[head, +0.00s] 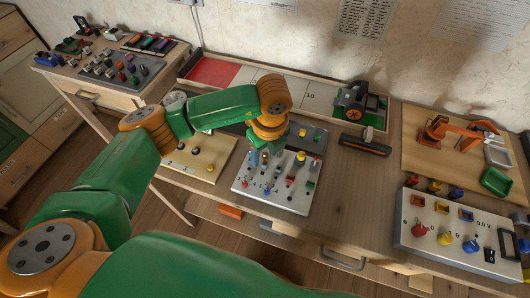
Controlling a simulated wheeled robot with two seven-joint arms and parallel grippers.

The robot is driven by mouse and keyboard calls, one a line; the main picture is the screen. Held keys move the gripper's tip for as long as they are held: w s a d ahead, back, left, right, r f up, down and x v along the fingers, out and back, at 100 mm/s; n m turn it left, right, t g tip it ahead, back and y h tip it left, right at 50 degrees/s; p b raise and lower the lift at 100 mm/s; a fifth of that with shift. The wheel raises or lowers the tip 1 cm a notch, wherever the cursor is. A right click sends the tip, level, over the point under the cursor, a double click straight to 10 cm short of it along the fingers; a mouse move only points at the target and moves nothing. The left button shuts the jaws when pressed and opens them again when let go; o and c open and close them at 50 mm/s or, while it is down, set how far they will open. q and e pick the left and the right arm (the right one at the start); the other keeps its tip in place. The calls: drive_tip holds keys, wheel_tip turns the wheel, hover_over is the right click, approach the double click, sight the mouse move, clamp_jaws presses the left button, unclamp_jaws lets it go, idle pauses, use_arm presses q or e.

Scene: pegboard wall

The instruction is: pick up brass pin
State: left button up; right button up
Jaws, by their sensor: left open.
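My left gripper (258,163) points down over the upper left part of a light grey peg board (277,198). The jaws look small and partly merge with the pegs below, and I cannot tell whether they touch any. Several coloured pegs stand in the board, among them a yellow one (300,157) right of the gripper and red, green and dark ones. I cannot tell for certain which of these is the brass pin. My right gripper is not in view.
A tan board (229,146) with a few knobs lies left of the peg board. A grey panel (420,206) with coloured knobs is at right. A black and green machine (360,106) and a dark bar (364,146) stand behind. Bare tabletop lies right of the peg board.

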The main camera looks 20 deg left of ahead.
use_arm(q)
drive_tip(key=shift+w+f, duration=0.4)
drive_tip(key=shift+f, duration=0.25)
drive_tip(key=shift+s+r, duration=0.1)
clamp_jaws()
drive_tip(key=shift+r, duration=0.1)
